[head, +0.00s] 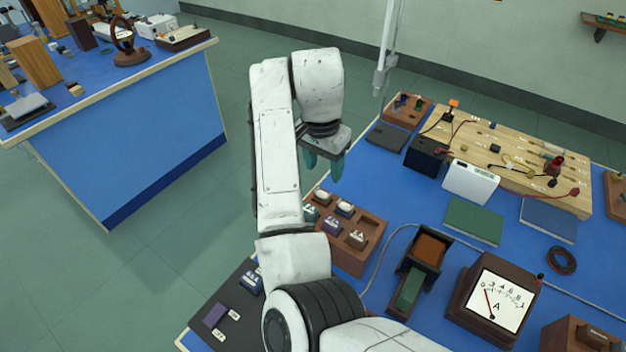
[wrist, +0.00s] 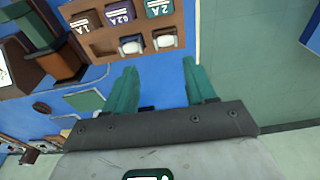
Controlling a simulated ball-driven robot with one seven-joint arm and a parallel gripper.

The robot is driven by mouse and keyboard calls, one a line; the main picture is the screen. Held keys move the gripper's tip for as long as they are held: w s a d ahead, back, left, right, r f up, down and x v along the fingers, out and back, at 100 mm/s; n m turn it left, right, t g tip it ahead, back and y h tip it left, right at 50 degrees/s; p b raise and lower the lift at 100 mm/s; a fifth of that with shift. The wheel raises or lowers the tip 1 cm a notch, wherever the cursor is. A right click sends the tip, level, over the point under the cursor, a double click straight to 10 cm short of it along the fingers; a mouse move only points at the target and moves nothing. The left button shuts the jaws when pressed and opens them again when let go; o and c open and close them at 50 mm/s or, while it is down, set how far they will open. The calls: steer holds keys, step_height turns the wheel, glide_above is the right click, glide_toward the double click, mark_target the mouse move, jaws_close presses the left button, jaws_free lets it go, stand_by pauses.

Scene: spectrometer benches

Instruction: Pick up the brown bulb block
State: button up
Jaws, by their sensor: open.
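The brown bulb block (head: 322,198) has a white bulb on top and sits in a compartment of the wooden tray (head: 372,256). In the wrist view the brown bulb block (wrist: 165,41) appears just beyond the fingertips, roughly between them in line. A darker bulb block (head: 345,208) sits beside it. My gripper (head: 323,167) has teal fingers pointing down and is open and empty, above and behind the tray in the head view. The open gripper (wrist: 159,72) touches no block in the wrist view.
The tray also holds teal (head: 311,214), purple (head: 332,226) and brown (head: 357,239) labelled blocks. A dark holder (head: 431,250) and an ammeter (head: 496,300) stand to the right. A dark mat (head: 228,300) with small blocks lies in front. Open floor lies left of the bench.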

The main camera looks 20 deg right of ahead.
mark_target(322, 193)
steer(key=f, duration=0.3)
steer(key=w+f+p, duration=0.1)
steer(key=f, duration=0.3)
steer(key=f+p, duration=0.1)
steer(key=f, duration=0.2)
steer(key=shift+w+d+f, duration=0.25)
steer(key=shift+f, duration=0.1)
steer(key=shift+c, duration=0.2)
steer(key=c, duration=0.8)
